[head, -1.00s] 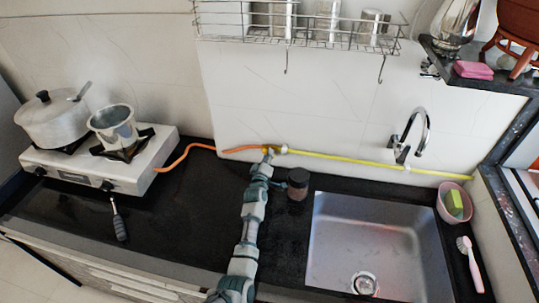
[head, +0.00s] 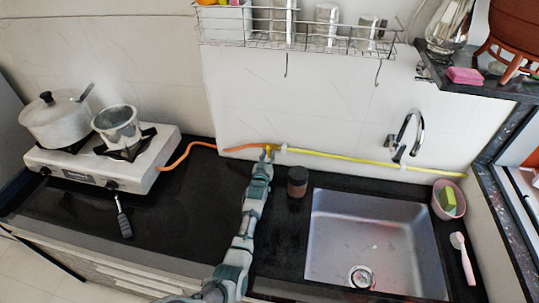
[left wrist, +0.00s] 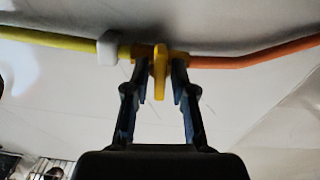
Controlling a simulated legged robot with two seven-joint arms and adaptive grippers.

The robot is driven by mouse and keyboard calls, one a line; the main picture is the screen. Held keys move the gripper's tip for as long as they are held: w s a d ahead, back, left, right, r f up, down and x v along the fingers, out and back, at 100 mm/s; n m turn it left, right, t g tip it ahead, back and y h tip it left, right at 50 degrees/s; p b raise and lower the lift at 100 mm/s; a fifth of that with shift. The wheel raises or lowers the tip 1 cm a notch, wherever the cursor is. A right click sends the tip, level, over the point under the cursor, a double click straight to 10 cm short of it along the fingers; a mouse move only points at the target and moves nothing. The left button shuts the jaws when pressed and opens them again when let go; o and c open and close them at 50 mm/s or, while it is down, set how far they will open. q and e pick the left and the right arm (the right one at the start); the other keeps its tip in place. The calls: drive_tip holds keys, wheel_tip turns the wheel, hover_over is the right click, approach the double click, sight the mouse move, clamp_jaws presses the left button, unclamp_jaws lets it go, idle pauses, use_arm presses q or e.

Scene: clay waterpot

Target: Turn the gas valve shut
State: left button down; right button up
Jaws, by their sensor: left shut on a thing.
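The gas valve (head: 268,149) sits on the wall pipe, between a yellow pipe and an orange hose. In the left wrist view its yellow handle (left wrist: 160,72) stands across the line of the pipe. My left gripper (head: 266,160) reaches up to the valve, and its fingers (left wrist: 162,84) are on either side of the handle, shut on it. Part of the valve is hidden by the gripper in the head view. My right gripper is not in view.
The yellow pipe (head: 360,160) runs right along the wall; the orange hose (head: 185,156) leads to a stove (head: 70,172) with two pots. A brown jar (head: 297,182) stands right of my arm, beside the sink (head: 335,235). A wire rack (head: 300,35) hangs above.

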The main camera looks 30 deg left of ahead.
use_arm(q)
drive_tip(key=shift+d+r+m, duration=0.1)
drive_tip(key=shift+r+m, duration=0.05)
drive_tip(key=shift+m, duration=0.55)
drive_tip(key=shift+w+m, duration=0.1)
drive_tip(key=shift+m, duration=0.2)
drive_tip(key=c, duration=1.3)
unclamp_jaws()
drive_tip(key=shift+o, duration=0.5)
drive_tip(key=shift+d, duration=0.15)
drive_tip(key=shift+s, duration=0.2)
drive_tip(key=v, duration=1.1)
drive_tip(key=shift+s+d, duration=0.2)
